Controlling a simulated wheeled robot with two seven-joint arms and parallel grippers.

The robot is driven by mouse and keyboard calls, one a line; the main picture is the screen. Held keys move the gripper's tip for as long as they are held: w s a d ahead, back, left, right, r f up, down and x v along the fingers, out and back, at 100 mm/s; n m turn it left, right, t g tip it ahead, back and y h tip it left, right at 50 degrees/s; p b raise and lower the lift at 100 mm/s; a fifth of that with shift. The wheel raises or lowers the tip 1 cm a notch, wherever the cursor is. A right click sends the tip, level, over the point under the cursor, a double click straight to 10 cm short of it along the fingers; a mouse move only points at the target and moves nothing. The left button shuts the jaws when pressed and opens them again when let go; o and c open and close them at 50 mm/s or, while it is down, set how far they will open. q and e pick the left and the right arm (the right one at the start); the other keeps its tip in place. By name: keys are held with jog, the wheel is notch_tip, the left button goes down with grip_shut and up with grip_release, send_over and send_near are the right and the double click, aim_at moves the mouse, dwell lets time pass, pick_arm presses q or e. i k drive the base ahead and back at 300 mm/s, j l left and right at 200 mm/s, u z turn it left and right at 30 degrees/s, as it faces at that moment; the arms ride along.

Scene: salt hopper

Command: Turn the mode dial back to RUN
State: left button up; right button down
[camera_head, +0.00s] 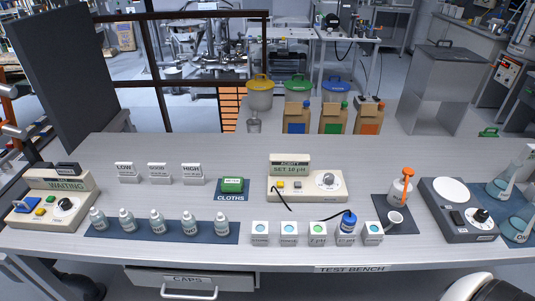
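Three devices with dials stand on the bench, and I cannot tell from the labels which dial is the mode dial. The middle beige meter (293,184) has a display reading "SET 10 pH", small buttons and a grey dial (328,180). The left beige box (30,221) reads "WAITING" and has a dark dial (65,204) beside a blue piece. The dark device (466,228) at the right has a white round plate and a black dial (482,215). The dial markings are too small to read.
Several small bottles (157,222) stand on a blue mat.

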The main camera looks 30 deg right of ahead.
aim_at(329, 178)
jog(key=z, duration=1.25)
jog(key=l+z, duration=0.2)
jog(key=z, duration=0.25)
jog(key=l+z, duration=0.2)
jog(key=z, duration=0.2)
jog(key=i+j, duration=0.05)
